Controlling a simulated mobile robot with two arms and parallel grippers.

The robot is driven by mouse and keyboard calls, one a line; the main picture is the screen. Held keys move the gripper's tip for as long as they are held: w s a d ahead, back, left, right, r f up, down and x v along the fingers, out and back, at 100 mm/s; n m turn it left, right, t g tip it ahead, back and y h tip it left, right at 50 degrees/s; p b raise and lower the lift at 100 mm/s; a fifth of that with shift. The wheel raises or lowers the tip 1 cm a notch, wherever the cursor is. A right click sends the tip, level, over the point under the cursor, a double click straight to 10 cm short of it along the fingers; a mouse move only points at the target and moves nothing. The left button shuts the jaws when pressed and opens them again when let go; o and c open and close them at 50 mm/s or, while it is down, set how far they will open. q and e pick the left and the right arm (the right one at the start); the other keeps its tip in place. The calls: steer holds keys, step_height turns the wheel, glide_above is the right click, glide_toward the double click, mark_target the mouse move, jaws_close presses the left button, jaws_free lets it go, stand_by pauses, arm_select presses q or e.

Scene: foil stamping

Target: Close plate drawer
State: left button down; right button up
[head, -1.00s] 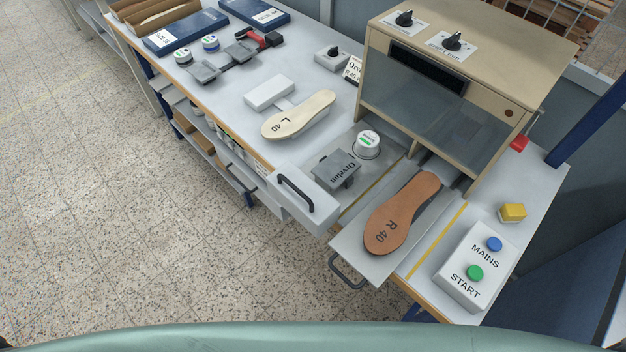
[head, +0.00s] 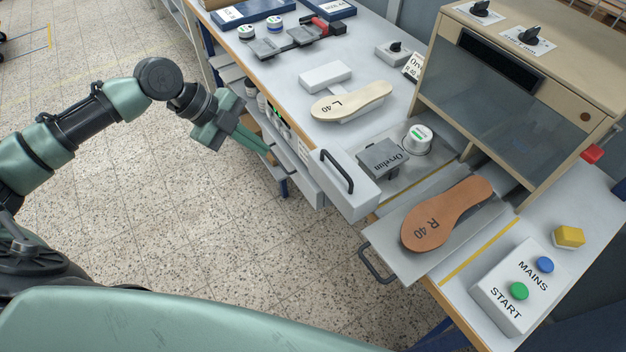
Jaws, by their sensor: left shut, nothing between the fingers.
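The grey drawer (head: 352,203) with a black upright handle (head: 337,170) on its front stands pulled out from the machine (head: 490,95). A grey plate lettered Orvelun (head: 383,158) lies behind that front, with a white-and-green capped tin (head: 418,139) behind it. To its right a flat tray (head: 397,256) with a lower black handle (head: 376,266) is also out, bearing the brown R 40 insole (head: 446,212). My left gripper (head: 266,152) is shut and empty, over the floor beside the bench, left of the drawer handle and apart from it. My right gripper is out of view.
The L 40 insole (head: 351,101) rests on a white stand on the bench. A control box (head: 507,295) with blue and green buttons and a yellow block (head: 568,237) are at right. Open floor (head: 225,245) lies in front of the bench.

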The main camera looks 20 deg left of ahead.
arm_select(q)
steer(key=s+d+r+m+g, duration=0.1)
steer(key=s+d+r+m, duration=0.1)
steer(key=s+r, duration=0.15)
steer(key=p, duration=0.2)
glide_toward(319, 183)
step_height(319, 183, down, 4)
steer(key=s, duration=0.2)
steer(key=w+d+p, duration=0.1)
steer(key=w+d, duration=0.1)
steer(key=w, duration=0.1)
steer(key=shift+d+p, duration=0.15)
steer(key=shift+p, duration=0.15)
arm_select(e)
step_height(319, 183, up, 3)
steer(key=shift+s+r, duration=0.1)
